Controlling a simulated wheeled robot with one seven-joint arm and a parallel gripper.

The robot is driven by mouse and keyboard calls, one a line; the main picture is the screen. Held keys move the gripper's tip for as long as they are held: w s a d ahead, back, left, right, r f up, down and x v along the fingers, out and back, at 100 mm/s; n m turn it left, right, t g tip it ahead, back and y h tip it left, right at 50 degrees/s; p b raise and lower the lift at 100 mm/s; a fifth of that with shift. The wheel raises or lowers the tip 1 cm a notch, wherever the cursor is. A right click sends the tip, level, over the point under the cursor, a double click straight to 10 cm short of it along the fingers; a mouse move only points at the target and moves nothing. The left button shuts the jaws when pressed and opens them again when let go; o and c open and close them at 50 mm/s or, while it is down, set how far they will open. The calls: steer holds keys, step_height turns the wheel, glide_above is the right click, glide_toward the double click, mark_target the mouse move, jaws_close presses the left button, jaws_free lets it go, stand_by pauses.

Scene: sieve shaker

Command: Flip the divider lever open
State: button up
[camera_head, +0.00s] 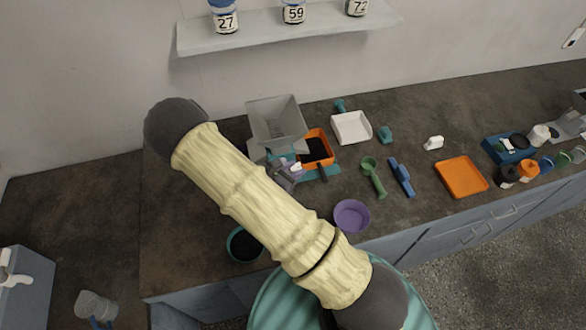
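A grey hopper-like box (275,118), which looks like the top of the divider, stands on the dark counter at centre left. An orange container (318,147) with dark contents sits against its lower right side. My gripper (290,174) is small and grey, just below the hopper and left of the orange container, partly behind my arm. Small purple and white parts show at its tips. I cannot tell whether one of them is the lever, or whether the gripper touches it. The finger opening is too small to make out. No lever can be clearly picked out.
A white tray (351,127), a green scoop (374,178), a blue tool (401,177), an orange tray (461,177) and a purple bowl (352,216) lie to the right. A dark-filled teal bowl (244,245) stands near the front edge. A shelf (270,38) with numbered jars hangs above.

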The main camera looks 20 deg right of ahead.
jaws_close()
steer(key=shift+f+b, duration=0.1)
steer(key=shift+b, duration=0.35)
steer(key=shift+w+d+n+t+y+b, duration=0.1)
steer(key=shift+d+n+t+y+b, duration=0.2)
steer(key=shift+n+t+b, duration=0.4)
steer(key=shift+w+b, duration=0.1)
steer(key=shift+b, duration=0.45)
steer(key=shift+r+n+t+y, duration=0.2)
steer(key=shift+n+t+y, duration=0.1)
steer(key=shift+o, duration=1.8)
jaws_free()
steer(key=shift+d, duration=0.1)
